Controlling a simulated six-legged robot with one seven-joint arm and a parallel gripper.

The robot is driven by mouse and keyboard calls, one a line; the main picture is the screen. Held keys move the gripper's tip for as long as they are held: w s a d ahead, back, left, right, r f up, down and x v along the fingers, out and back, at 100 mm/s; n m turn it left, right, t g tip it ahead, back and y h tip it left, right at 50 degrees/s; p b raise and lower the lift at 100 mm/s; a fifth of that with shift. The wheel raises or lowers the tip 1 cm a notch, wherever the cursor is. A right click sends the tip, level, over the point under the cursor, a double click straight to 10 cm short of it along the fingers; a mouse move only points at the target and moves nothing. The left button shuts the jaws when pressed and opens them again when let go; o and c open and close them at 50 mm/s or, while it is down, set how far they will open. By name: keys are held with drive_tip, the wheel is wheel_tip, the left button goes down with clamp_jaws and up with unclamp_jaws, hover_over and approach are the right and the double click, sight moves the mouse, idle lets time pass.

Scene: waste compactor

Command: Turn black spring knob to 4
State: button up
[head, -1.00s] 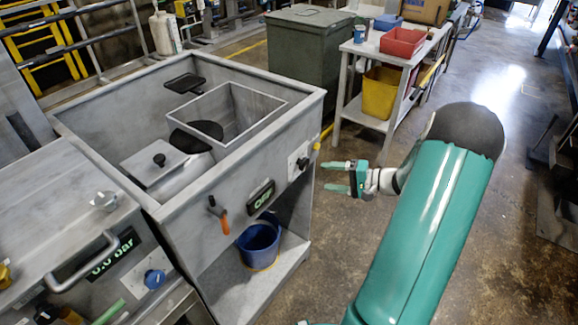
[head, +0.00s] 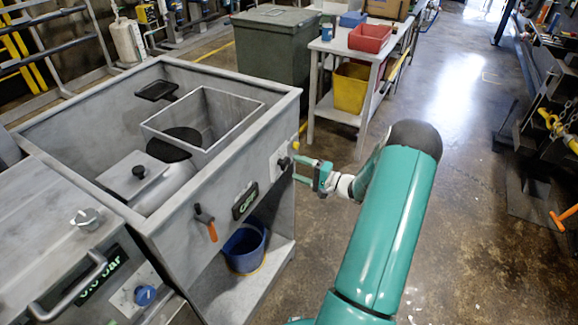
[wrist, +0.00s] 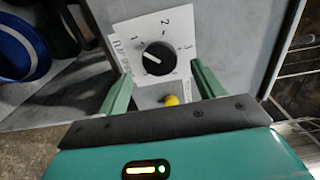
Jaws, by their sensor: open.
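The black knob (head: 284,163) is on a white dial plate on the grey cabinet's front, at its right end. In the wrist view the knob (wrist: 159,58) is round with a white line pointing left, near the 1. The plate (wrist: 178,27) shows 1, 2 and 3; I cannot make out a 4. My gripper (head: 297,169) is open and empty, its fingers pointing at the panel close to the knob. In the wrist view my gripper (wrist: 160,76) has one finger on each lower side of the knob, apparently not touching it.
A yellow button (wrist: 171,100) sits just below the knob in the wrist view, between the fingers. A blue bucket (head: 245,248) stands on the lower shelf.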

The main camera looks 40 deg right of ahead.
sight(287, 165)
drive_tip(key=x, duration=0.4)
drive_tip(key=shift+a, duration=0.15)
drive_tip(key=c, duration=1)
